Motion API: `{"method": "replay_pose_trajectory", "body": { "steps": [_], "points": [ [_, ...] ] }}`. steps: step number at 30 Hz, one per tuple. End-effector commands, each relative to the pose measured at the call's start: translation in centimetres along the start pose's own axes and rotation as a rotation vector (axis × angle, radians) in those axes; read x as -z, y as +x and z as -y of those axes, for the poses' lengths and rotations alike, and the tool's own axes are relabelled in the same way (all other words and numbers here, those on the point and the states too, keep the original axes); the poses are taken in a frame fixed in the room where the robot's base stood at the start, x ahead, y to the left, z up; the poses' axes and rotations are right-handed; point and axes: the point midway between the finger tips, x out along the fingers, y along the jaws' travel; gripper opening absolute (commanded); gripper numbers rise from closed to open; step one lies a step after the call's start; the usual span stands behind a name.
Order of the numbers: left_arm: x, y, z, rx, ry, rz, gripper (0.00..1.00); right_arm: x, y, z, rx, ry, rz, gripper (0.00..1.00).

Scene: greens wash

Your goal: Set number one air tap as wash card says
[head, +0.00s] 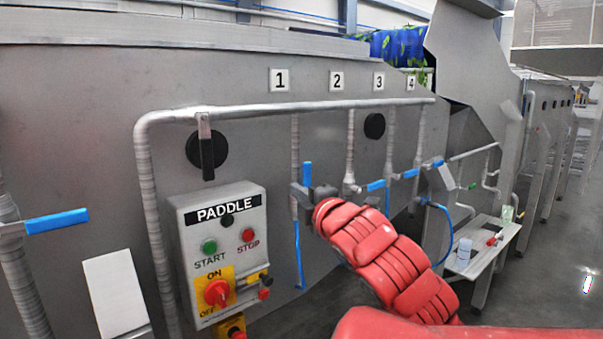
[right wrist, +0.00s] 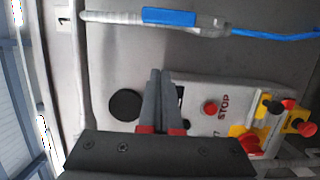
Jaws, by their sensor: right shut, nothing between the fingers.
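Number plate 1 (head: 279,80) is on the grey machine wall. Below it a thin pipe drops from the header pipe to the number one air tap, whose blue handle (head: 307,173) stands upright, along the pipe. The handle also shows in the right wrist view (right wrist: 170,18), parallel to the pipe. A blue hose (head: 298,255) hangs below. My right gripper (head: 312,191) is close by the tap. In the right wrist view its fingers (right wrist: 162,72) are together and empty, with a gap to the handle in the picture. My left gripper is out of view. No readable wash card shows.
Taps with crosswise blue handles (head: 376,185) stand to the right. The PADDLE control box (head: 222,240) with buttons and a red switch is left of my gripper. A small white table (head: 485,247) stands right.

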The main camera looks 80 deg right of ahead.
Motion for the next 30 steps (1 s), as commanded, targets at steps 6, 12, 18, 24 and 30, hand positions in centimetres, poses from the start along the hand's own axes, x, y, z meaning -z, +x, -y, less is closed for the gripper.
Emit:
{"method": "replay_pose_trajectory", "body": {
  "steps": [6, 12, 18, 24, 30],
  "points": [
    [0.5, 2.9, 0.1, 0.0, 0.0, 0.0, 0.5, 0.2, 4.5, -0.4, 0.004, 0.004, -0.004, 0.0],
    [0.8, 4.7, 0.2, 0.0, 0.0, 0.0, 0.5, -2.2, 6.0, -0.3, 0.004, 0.005, 0.002, 0.0],
    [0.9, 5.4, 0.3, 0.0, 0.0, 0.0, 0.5, -3.7, 6.3, -0.3, -0.002, 0.002, 0.0, 0.0],
    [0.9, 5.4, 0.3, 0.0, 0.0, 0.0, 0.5, -3.9, 6.3, -0.1, -0.003, -0.001, 0.0, 0.0],
    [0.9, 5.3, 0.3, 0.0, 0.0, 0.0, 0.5, -3.8, 6.3, -0.1, -0.003, 0.0, 0.0, 0.0]
  ]
}}
